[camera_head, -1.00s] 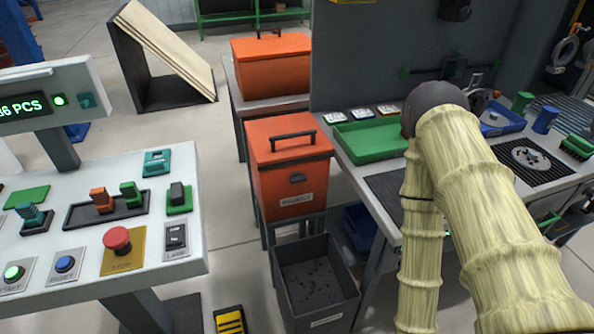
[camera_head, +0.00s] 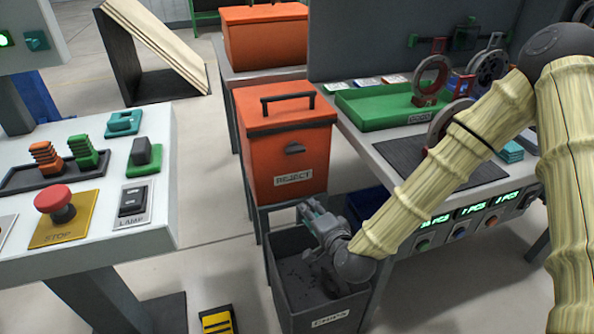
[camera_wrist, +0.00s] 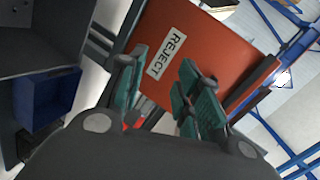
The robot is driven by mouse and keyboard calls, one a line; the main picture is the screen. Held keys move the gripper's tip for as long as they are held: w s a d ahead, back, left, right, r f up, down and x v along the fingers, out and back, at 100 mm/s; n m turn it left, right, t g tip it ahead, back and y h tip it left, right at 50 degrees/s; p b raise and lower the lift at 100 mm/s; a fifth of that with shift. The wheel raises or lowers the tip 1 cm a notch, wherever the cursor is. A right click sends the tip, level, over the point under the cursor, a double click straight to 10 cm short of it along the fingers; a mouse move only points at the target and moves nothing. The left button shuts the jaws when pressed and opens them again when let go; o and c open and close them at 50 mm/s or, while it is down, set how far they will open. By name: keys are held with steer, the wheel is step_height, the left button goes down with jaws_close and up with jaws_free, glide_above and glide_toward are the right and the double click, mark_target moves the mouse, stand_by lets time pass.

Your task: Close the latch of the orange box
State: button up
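The orange box (camera_head: 290,158) stands on a stand at the centre of the head view, with a black lid handle and a "REJECT" label. Its dark latch (camera_head: 294,148) is on the front face above the label; I cannot tell its exact position. My gripper (camera_head: 308,212) is in front of and below the box, above the grey bin. In the wrist view the orange box (camera_wrist: 210,50) fills the upper middle with its label tilted. My gripper (camera_wrist: 160,90) shows two teal-padded fingers spread apart with nothing between them. The latch is not clearly visible there.
A grey bin (camera_head: 322,322) stands below the box, close under my gripper. A workbench with a green tray (camera_head: 380,112) is at right. A control panel with a red stop button (camera_head: 55,202) is at left. Another orange box (camera_head: 265,38) stands behind.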

mark_target(297, 152)
steer(key=w+r+m+t+b, duration=0.35)
steer(key=w+r, duration=0.25)
steer(key=r, duration=0.3)
steer(key=shift+t, duration=0.25)
steer(key=x, duration=0.7)
steer(key=b+x, duration=0.1)
steer(key=x, duration=0.2)
steer(key=shift+a+f, duration=0.1)
steer(key=shift+a, duration=0.35)
jaws_close()
